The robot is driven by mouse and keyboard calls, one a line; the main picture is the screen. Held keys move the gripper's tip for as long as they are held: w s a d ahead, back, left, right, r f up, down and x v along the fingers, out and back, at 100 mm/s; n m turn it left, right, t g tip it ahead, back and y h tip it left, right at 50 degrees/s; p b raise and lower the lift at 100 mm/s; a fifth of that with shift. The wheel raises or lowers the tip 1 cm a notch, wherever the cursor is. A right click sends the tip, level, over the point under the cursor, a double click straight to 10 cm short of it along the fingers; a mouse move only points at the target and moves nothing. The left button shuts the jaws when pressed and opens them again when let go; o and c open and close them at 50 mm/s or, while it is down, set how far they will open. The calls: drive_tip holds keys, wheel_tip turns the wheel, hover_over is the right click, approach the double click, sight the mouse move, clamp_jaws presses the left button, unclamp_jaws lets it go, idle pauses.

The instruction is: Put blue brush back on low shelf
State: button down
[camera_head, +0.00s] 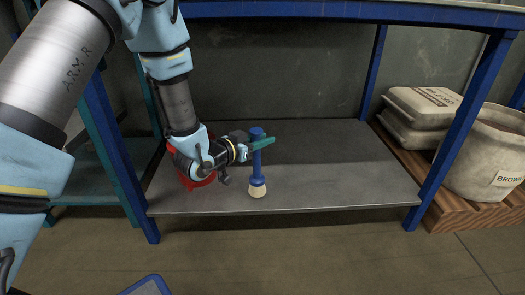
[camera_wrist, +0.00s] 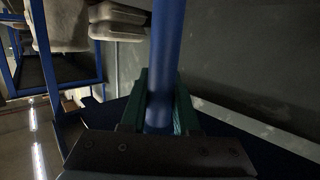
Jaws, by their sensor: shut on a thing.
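The blue brush (camera_head: 257,168) is upright, with its blue handle at the top and a pale bristle end at the bottom. My gripper (camera_head: 262,143) is shut on the upper part of the handle. In the wrist view the blue handle (camera_wrist: 166,60) stands between the green fingers of my gripper (camera_wrist: 160,105). The low shelf (camera_head: 330,165) is a grey board in a blue frame. The brush is over the front part of this shelf, near its front edge. I cannot tell whether the bristle end touches the board.
A red object (camera_head: 190,178) is on the shelf behind my wrist, partly hidden. Blue posts (camera_head: 460,125) and an upper blue beam (camera_head: 350,13) bound the shelf. The shelf's right half is clear. Sacks (camera_head: 425,107) and a large beige bag (camera_head: 485,155) stand on wood at right.

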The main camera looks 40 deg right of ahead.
drive_tip(key=shift+f, duration=0.95)
drive_tip(key=shift+f+b, duration=0.2)
drive_tip(key=shift+b, duration=0.1)
drive_tip(key=c, duration=0.6)
unclamp_jaws()
drive_tip(key=shift+c, duration=0.2)
drive_tip(key=shift+r, duration=0.1)
drive_tip(key=p+v, duration=0.4)
drive_tip(key=v, duration=0.8)
